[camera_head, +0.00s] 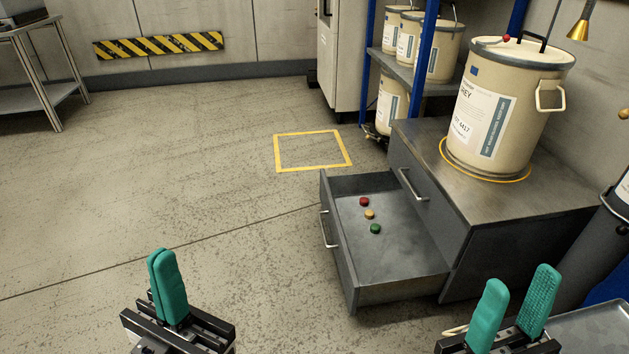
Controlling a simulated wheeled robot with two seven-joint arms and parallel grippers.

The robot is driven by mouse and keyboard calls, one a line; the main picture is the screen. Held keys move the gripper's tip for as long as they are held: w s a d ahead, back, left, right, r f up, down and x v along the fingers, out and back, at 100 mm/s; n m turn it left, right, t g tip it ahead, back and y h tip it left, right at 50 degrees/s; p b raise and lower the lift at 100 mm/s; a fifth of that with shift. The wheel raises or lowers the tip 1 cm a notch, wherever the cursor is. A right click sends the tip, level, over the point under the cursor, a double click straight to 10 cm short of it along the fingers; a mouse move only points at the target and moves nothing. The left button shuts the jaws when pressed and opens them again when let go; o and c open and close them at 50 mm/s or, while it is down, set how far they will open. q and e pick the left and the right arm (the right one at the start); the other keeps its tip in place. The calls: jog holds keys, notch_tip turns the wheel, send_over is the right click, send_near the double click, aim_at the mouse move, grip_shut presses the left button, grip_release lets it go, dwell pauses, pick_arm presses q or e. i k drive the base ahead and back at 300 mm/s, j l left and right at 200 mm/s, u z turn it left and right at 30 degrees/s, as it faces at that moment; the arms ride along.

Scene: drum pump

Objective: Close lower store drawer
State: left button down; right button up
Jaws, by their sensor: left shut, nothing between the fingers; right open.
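The lower drawer (404,271) of the grey metal store cabinet is pulled out to the left. Its front (337,241) carries a silver bar handle (327,229). Inside lie a red cap (364,202), a yellow cap (369,214) and a green cap (375,229). The upper drawer (418,196) is shut. My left gripper (168,286) is shut and empty, left of and nearer than the drawer front, apart from it. My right gripper (514,308) is open and empty, in front of the cabinet at the lower right.
A large cream drum (538,110) stands on the cabinet top (450,190) within a yellow ring. A blue-framed shelf (392,68) with cream pails stands behind. A yellow square (281,154) marks the floor. A metal table stands far left. The floor left of the drawer is clear.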

aim_at(403, 261)
jog(key=k+z, duration=0.25)
jog(key=z, duration=0.2)
jog(key=k+l+z, duration=0.15)
jog(key=k+z, duration=0.25)
jog(key=i+j+z, duration=0.1)
jog(key=i+j, duration=0.3)
jog(key=j, duration=0.25)
jog(key=i+j+z, duration=0.25)
jog(key=i+j, duration=0.15)
jog(key=j, duration=0.25)
jog(key=i+j+z, duration=0.1)
jog(key=j, duration=0.25)
jog(key=i+j, duration=0.15)
jog(key=j, duration=0.2)
jog(key=i+j, duration=0.2)
jog(key=j, duration=0.2)
jog(key=i+j, duration=0.15)
jog(key=j, duration=0.2)
jog(key=i+j, duration=0.15)
jog(key=j, duration=0.2)
jog(key=i+j, duration=0.15)
jog(key=j, duration=0.2)
